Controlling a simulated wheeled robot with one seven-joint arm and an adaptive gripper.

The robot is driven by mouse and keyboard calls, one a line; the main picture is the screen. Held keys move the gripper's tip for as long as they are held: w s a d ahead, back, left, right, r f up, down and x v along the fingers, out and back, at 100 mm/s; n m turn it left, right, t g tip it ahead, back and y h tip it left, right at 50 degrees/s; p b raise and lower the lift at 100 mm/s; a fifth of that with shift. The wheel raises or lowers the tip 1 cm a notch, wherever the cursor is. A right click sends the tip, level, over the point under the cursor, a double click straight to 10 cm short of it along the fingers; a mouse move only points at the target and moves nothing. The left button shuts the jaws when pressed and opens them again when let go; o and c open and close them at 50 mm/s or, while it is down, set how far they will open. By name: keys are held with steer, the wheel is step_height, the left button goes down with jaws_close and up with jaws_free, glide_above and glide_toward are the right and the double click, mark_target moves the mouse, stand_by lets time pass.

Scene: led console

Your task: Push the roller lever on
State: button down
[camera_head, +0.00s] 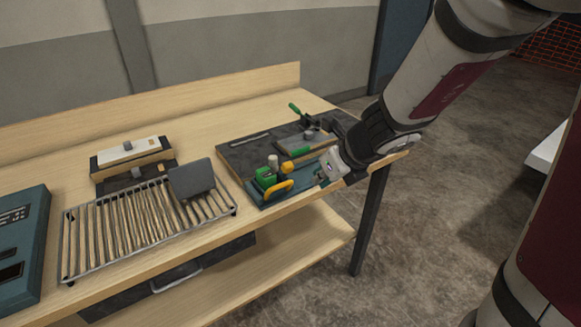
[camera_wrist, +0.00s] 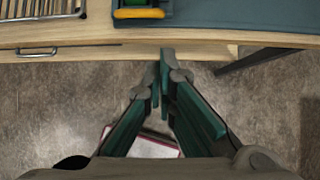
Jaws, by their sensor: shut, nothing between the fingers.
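A green device (camera_head: 267,177) with a yellow loop handle (camera_head: 276,190) sits on a teal plate at the right end of the bench. A yellow-tipped part (camera_head: 289,166) and a pale knob stand beside it; I cannot tell for sure which part is the roller lever. The yellow handle also shows at the top of the wrist view (camera_wrist: 138,13). My gripper (camera_head: 322,178) is over the plate's right side, right of the green device and apart from it. In the wrist view its fingertips (camera_wrist: 167,55) are together and empty, near the bench's front edge.
A dark board (camera_head: 240,150) behind the plate carries a green-handled clamp (camera_head: 295,109). A wire rack (camera_head: 75,270) with a grey pad (camera_head: 191,178), a black-and-white box (camera_head: 130,153) and a teal console (camera_head: 35,235) stand to the left. The drawer handle (camera_wrist: 37,51) juts below the bench edge.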

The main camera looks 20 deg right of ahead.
mark_target(292, 181)
steer(key=shift+w+a+f+b, duration=0.55)
steer(key=shift+w+f, duration=0.55)
steer(key=shift+w, duration=0.4)
steer(key=shift+w+a+f+b, duration=0.55)
steer(key=shift+w+f, duration=0.5)
steer(key=shift+w, duration=0.5)
steer(key=shift+w+a+f+b, duration=0.4)
steer(key=shift+w+f+b, duration=0.3)
steer(key=shift+w+f, duration=0.6)
steer(key=shift+w+r, duration=0.2)
steer(key=shift+r+p, duration=0.25)
steer(key=shift+p, duration=0.6)
steer(key=shift+w, duration=0.1)
